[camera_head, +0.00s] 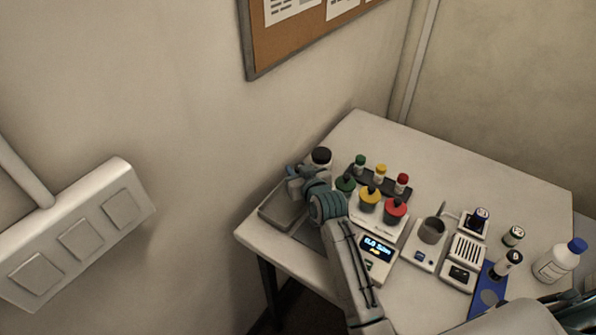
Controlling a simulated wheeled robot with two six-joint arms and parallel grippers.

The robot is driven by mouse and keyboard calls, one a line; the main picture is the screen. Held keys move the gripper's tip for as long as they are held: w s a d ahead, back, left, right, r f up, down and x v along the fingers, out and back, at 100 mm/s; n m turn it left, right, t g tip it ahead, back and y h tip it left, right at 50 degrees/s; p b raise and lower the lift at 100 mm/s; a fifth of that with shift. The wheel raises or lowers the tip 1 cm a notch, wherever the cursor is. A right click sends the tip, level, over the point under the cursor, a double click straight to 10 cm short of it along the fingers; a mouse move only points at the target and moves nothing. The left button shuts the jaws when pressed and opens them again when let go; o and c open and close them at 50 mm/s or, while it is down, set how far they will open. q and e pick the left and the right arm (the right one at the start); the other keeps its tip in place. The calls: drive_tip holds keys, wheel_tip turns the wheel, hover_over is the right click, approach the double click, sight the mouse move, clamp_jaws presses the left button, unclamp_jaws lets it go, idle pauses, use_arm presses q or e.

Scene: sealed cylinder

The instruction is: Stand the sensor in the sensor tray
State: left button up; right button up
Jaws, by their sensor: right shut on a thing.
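Right of my forearm stand a white unit with green, yellow and red tops (369,198), a lit display (377,248) and a dark vial rack (382,183).

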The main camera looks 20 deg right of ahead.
drive_tip(key=o, duration=0.9)
drive_tip(key=shift+s, duration=0.15)
drive_tip(key=shift+o, duration=0.8)
drive_tip(key=shift+s+r, duration=0.15)
drive_tip(key=shift+s, duration=0.15)
drive_tip(key=b+v, duration=0.2)
drive_tip(key=v, duration=0.8)
drive_tip(key=shift+s, duration=0.15)
use_arm(q)
drive_tip(key=shift+w+f+b, duration=0.1)
drive_tip(key=shift+f+b, duration=0.25)
drive_tip(key=shift+f, duration=0.95)
use_arm(e)
drive_tip(key=shift+s+r, duration=0.3)
drive_tip(key=shift+s, duration=0.35)
